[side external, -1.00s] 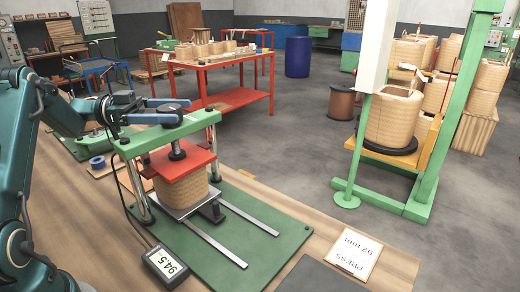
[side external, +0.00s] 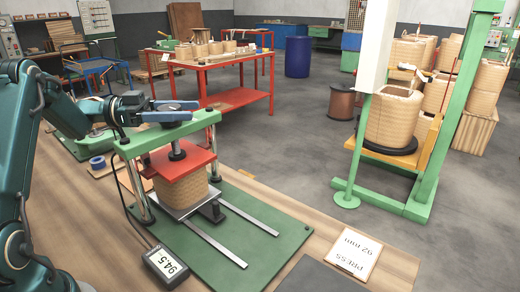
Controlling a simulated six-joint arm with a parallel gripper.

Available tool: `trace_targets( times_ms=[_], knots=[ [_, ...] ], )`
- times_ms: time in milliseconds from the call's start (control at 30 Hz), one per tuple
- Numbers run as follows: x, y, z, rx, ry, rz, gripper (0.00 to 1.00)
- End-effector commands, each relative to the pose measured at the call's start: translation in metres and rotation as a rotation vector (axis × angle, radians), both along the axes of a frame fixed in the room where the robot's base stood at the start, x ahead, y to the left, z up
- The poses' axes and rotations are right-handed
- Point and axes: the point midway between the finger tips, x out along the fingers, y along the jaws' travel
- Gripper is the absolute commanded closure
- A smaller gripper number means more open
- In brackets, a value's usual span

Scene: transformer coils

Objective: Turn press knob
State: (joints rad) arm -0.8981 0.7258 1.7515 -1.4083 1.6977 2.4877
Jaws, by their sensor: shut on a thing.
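The green press (side external: 135,147) stands on a green base plate at the bench's left. Its dark knob (side external: 172,106) is on top of the crossbeam, partly hidden by my gripper. My gripper (side external: 182,110) reaches in from the left, its blue fingers shut on the knob from both sides. Below, the red press plate (side external: 180,160) rests on a tan wound coil (side external: 182,188), which stands upright on a metal plate. A display (side external: 165,265) wired to the press reads 94.5. A white card (side external: 354,256) reads "PRESS 92 mm", upside down in this view.
Two metal rails (side external: 238,217) run along the base plate. A blue tape roll (side external: 97,163) lies behind the press at the left. A dark mat (side external: 317,276) lies at the front. A green frame (side external: 455,110) with a large coil stands beyond the bench.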

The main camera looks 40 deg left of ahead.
Motion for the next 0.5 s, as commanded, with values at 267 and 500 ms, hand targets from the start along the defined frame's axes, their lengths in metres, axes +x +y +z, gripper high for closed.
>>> trace_targets(
  times_ms=[267,500],
  knots=[
    [0.0036,0.0026,0.0020,-0.003,-0.002,0.185,0.92],
    [0.0060,0.0054,0.0016,0.000,-0.003,0.327,0.92]
  ],
)
